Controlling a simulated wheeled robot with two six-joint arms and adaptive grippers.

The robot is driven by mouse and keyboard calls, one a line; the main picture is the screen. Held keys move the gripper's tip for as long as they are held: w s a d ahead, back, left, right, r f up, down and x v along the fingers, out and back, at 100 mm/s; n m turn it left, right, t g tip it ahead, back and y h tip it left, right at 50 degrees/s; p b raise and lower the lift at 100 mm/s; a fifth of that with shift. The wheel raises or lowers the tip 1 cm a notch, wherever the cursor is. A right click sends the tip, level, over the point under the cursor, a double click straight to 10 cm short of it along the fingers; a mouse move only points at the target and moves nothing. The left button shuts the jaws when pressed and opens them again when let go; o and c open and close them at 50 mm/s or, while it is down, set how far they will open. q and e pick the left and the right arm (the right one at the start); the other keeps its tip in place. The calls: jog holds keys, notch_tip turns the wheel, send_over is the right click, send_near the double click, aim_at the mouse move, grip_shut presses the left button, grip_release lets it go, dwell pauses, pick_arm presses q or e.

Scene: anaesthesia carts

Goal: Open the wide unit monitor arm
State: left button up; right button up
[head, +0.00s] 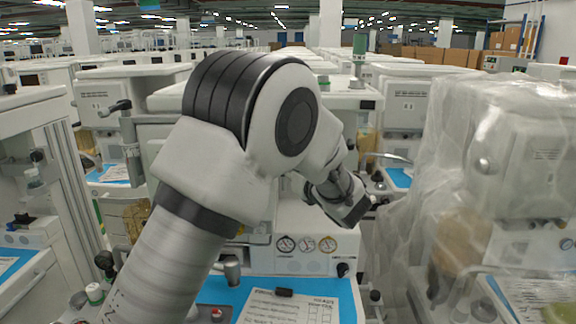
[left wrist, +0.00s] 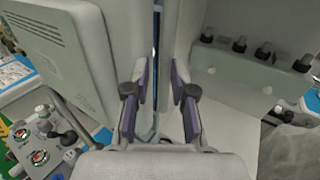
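My left gripper (left wrist: 160,84) is open in the left wrist view, its two purple-and-grey fingers apart. A narrow dark gap between pale upright panels lies beyond the fingers; I see nothing clamped between them. A broad grey slotted panel (left wrist: 55,50) stands to the left of the fingers, perhaps a monitor's back. In the head view my left arm crosses the middle and its dark wrist end (head: 352,205) hangs in front of the central white unit (head: 310,225). The arm hides much of that unit. I cannot make out the monitor arm for certain. My right gripper is not in view.
A plastic-draped unit (head: 510,150) stands close on the right. Another white cart (head: 30,115) stands at the left. A blue work surface (head: 345,292) with a paper sheet (head: 285,308) lies in front. In the wrist view, a pale panel (left wrist: 235,80) with several black knobs is on the right.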

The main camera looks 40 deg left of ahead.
pick_arm(q)
jog(key=v, duration=0.7)
jog(key=shift+s+d, duration=0.1)
jog(key=shift+d, duration=0.15)
